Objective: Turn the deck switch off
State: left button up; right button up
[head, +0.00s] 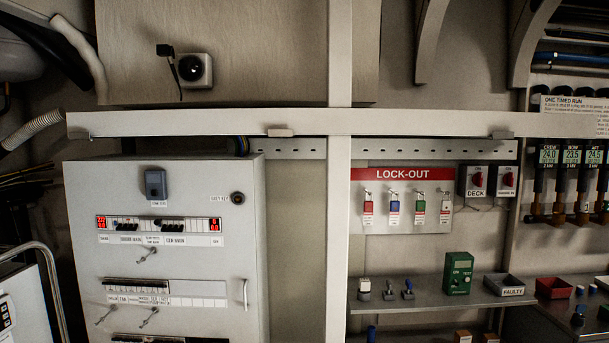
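The deck switch (474,181) is a dark box with a red rotary knob and a white label reading DECK below it. It is mounted on the wall right of the lock-out board. The knob's exact setting is too small to tell. A similar switch with a red knob (503,181) sits just to its right, and its label is hard to read. Neither of my grippers is in view.
The red-topped LOCK-OUT board (402,174) holds several coloured padlocks and tags. A shelf (429,299) below carries a green device (458,273), small parts and a FAULTY tray (503,285). A pale upright post (339,220) and crossbar (200,123) stand in front. A breaker cabinet (85,265) is at left.

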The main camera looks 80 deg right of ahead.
aim_at(477, 179)
jog(key=z, duration=3.6)
jog(key=i+j, duration=0.1)
jog(key=i, duration=0.45)
jog(key=i+j+z, duration=0.1)
jog(key=i, duration=0.4)
